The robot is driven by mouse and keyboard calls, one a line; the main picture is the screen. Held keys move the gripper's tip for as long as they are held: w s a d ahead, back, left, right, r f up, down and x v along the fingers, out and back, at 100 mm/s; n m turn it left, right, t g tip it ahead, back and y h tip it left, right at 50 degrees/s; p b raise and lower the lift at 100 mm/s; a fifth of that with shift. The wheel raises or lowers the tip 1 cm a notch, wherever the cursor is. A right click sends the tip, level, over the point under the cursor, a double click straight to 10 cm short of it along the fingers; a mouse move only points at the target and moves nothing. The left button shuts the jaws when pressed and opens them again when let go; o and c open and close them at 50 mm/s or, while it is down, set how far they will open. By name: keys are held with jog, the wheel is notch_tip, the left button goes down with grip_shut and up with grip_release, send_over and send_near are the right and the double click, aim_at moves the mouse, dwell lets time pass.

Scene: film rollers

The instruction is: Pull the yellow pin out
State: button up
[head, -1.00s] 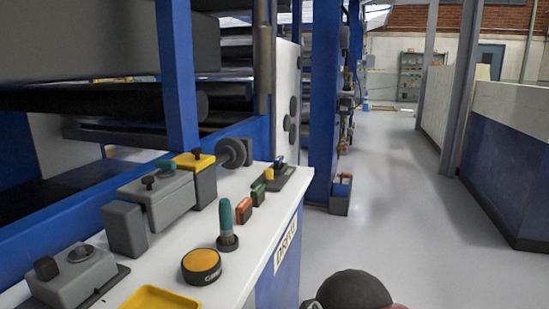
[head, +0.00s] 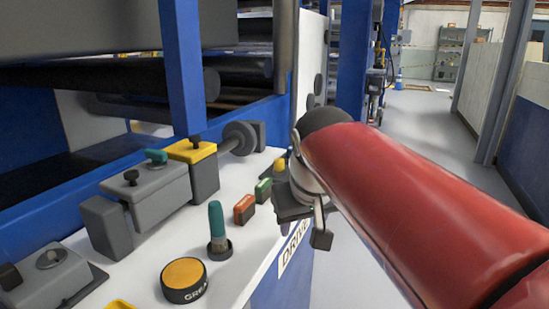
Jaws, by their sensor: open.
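A small yellow piece (head: 280,164), likely the yellow pin, stands at the far end of the white counter, just left of my gripper. My gripper partly covers it and hides its base. My gripper (head: 303,234) hangs from the end of my red arm over the counter's right edge. It is open, and I see nothing between its fingers. It looks close to the yellow piece, but I cannot tell the gap in depth.
The white counter (head: 140,283) bears a green peg (head: 216,218), an orange block (head: 244,208), a green block (head: 263,190), a yellow-topped tin (head: 184,272) and grey boxes (head: 160,195). Blue machine posts (head: 353,60) rise behind. Free floor (head: 425,120) lies to the right.

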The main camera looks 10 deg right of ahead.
jog(key=w+r, duration=0.6)
jog(key=w, duration=0.6)
jog(key=n+y, duration=0.1)
send_near(280, 161)
jog(key=w+f, duration=0.1)
jog(key=shift+g, duration=0.4)
jog(key=b+x, duration=0.2)
jog(key=x, duration=0.6)
jog(key=shift+w+r, duration=0.1)
jog(key=shift+w, duration=0.05)
grip_shut()
